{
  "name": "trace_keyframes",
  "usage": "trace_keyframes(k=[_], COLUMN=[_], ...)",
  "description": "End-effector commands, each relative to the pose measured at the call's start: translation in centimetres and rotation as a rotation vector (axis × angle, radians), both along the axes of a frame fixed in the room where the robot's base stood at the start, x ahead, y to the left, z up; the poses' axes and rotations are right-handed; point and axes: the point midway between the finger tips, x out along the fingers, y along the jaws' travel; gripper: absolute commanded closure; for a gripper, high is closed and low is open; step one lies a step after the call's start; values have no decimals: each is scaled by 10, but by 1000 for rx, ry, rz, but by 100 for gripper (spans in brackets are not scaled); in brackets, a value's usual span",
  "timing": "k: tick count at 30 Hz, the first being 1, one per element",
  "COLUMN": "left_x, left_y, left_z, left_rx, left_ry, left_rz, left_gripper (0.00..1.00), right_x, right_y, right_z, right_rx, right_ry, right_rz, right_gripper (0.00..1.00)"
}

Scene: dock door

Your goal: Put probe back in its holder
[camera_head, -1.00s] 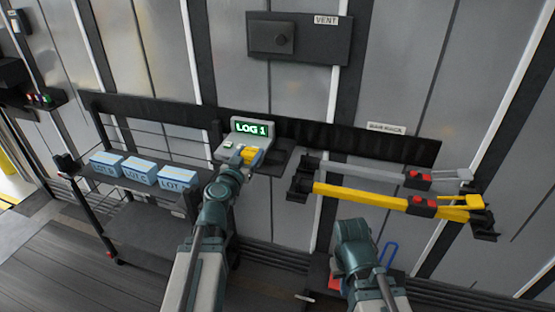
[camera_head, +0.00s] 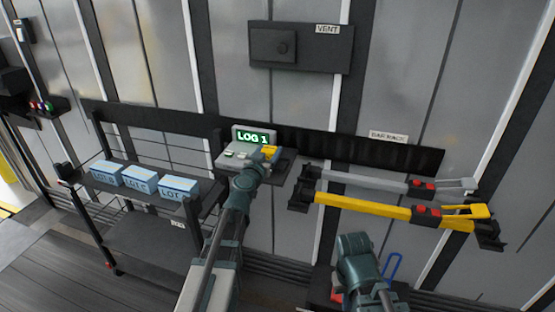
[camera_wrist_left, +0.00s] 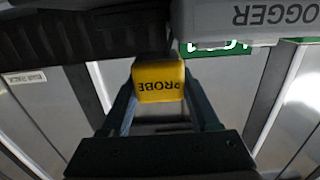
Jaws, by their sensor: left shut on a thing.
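The yellow probe (camera_head: 270,152), marked PROBE, is in my left gripper, at the right side of the grey logger (camera_head: 235,157). The logger's green screen (camera_head: 252,136) reads LOG 1. In the left wrist view the probe (camera_wrist_left: 159,82) sits between the fingers of my left gripper (camera_wrist_left: 160,92), which is shut on it. The logger (camera_wrist_left: 245,17) is at the top right there. I cannot make out the holder clearly or tell whether the probe touches it. My right arm shows at the lower middle of the head view, but its gripper is hidden.
The logger stands on a dark wall shelf (camera_head: 283,166). A rack at left carries several blue lot boxes (camera_head: 137,177). At right, a grey bar (camera_head: 365,181) and a yellow bar (camera_head: 362,205) hang on brackets. A dark vent box (camera_head: 300,47) is above.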

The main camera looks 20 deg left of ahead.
Motion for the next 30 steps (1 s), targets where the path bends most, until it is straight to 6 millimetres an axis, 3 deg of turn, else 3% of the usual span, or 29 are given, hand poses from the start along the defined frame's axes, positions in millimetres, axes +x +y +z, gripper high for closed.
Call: trace_keyframes(k=[3,16,24,30], left_x=[15,30,29,29], left_y=[-9,-21,-21,-20], left_z=[-2,-4,-40,-38], left_rx=[0,0,1,1], left_ry=[0,0,0,0], left_rz=[-1,0,1,1], left_gripper=[100,100,100,100], right_x=[0,0,0,0], right_y=[0,0,0,0], right_z=[-2,-4,-40,-38], right_rx=[0,0,0,0], right_ry=[0,0,0,0], right_rz=[0,0,0,0], right_gripper=[100,100,100,100])
